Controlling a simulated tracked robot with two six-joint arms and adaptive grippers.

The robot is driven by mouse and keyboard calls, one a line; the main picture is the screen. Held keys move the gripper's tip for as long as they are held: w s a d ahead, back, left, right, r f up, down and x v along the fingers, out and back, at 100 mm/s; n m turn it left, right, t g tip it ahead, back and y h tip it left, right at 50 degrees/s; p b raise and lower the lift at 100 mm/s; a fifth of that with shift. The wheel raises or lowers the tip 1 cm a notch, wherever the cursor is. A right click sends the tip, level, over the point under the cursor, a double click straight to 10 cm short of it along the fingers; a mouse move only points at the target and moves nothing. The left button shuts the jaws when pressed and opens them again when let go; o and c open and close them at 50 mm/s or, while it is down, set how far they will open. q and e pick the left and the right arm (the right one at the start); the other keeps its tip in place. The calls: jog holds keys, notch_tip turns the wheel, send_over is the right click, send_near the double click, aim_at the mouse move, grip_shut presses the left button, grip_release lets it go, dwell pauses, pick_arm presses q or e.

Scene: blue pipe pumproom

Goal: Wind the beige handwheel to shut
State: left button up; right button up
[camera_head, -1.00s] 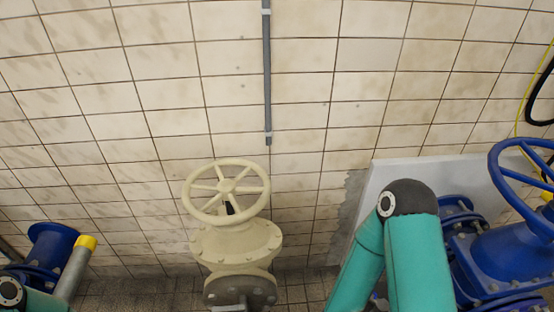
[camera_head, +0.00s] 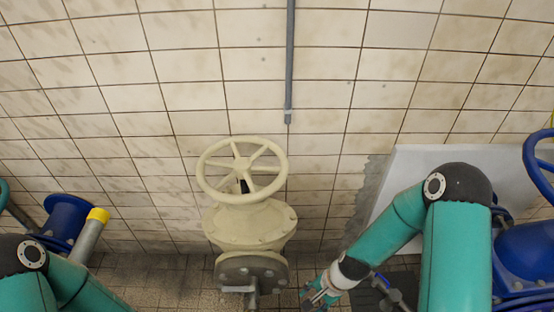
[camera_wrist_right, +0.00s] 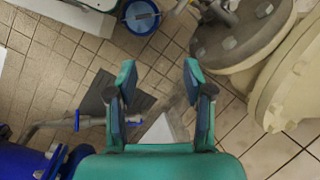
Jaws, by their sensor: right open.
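The beige handwheel (camera_head: 242,170) sits on top of a beige valve body (camera_head: 249,226) in front of the tiled wall, left of the middle in the head view. The valve body's beige flange and grey flange (camera_wrist_right: 240,38) show at the upper right of the right wrist view. My right gripper (camera_head: 318,296) is low in the head view, right of and below the handwheel and apart from it. In the right wrist view my right gripper (camera_wrist_right: 158,80) is open with nothing between its fingers. My left arm shows at the lower left of the head view, but its gripper is out of view.
A blue flanged pipe (camera_head: 66,222) and a yellow-capped grey pipe (camera_head: 92,228) stand at the left. A blue valve with a blue wheel (camera_head: 538,165) and a pale panel (camera_head: 420,165) are at the right. A blue bucket (camera_wrist_right: 141,16) stands on the floor.

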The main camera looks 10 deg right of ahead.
jog(key=w+d+r+m+t+y+b, duration=0.1)
jog(key=w+d+m+b, duration=0.2)
jog(key=w+m, duration=0.6)
jog(key=m+t+y+b, duration=0.6)
jog(key=m+t, duration=0.4)
jog(key=m, duration=0.8)
send_near(279, 153)
pick_arm(q)
notch_tip(279, 153, down, 9)
jog(key=p, duration=0.1)
pick_arm(e)
jog(key=x, duration=0.7)
jog(key=d+f+x, duration=0.1)
jog(key=x, duration=0.3)
jog(key=shift+w, duration=0.35)
jog(key=shift+d, duration=0.1)
grip_shut()
jog(key=shift+s, duration=0.1)
pick_arm(q)
jog(key=shift+f, duration=0.1)
pick_arm(e)
jog(key=shift+f+g, duration=0.1)
jog(key=shift+g, duration=0.2)
